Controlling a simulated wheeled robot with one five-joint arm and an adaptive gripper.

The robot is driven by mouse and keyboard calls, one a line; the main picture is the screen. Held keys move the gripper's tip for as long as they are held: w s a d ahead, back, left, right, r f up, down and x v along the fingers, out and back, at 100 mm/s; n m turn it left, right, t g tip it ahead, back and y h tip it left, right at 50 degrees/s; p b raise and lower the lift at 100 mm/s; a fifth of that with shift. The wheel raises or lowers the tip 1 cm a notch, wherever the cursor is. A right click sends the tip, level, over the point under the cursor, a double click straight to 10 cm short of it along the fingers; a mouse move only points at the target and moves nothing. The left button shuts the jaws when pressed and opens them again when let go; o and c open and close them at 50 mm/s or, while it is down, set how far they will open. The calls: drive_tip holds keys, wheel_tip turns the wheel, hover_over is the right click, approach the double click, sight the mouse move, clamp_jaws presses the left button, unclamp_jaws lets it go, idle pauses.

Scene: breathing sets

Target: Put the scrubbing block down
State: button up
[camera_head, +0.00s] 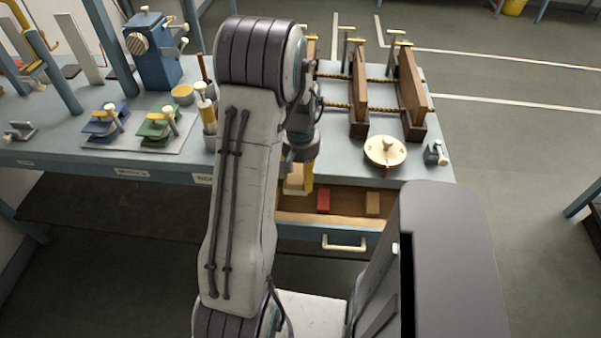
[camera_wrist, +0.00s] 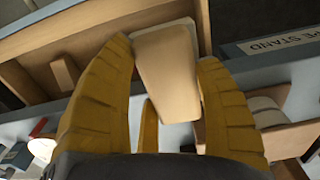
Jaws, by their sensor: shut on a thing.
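The scrubbing block looks to be the cream, tapered block (camera_wrist: 167,70) between my yellow fingers in the wrist view. My gripper (camera_wrist: 163,60) is shut on it. In the head view my gripper (camera_head: 306,176) hangs at the bench's front edge, over the left part of an open drawer (camera_head: 345,242). A pale part of the block (camera_head: 294,180) shows beside the yellow finger there. My arm hides much of the gripper. I cannot tell whether the block touches the drawer floor.
The drawer holds a red block (camera_head: 323,201) and a tan block (camera_head: 373,204) to the right. On the bench (camera_head: 345,165) are a round dial (camera_head: 385,151), wooden boards (camera_head: 411,82), a blue clamp (camera_head: 103,122), a green clamp (camera_head: 157,125) and a blue machine (camera_head: 152,50).

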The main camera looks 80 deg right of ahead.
sight(301, 171)
drive_tip(key=shift+f, duration=0.1)
drive_tip(key=o, duration=1.2)
drive_tip(key=shift+o, duration=0.2)
drive_tip(key=shift+r+p, duration=0.75)
drive_tip(key=shift+r, duration=0.05)
wheel_tip(301, 171, up, 9)
drive_tip(key=shift+f, duration=0.2)
drive_tip(key=shift+r+b, duration=1.05)
drive_tip(key=shift+r, duration=0.5)
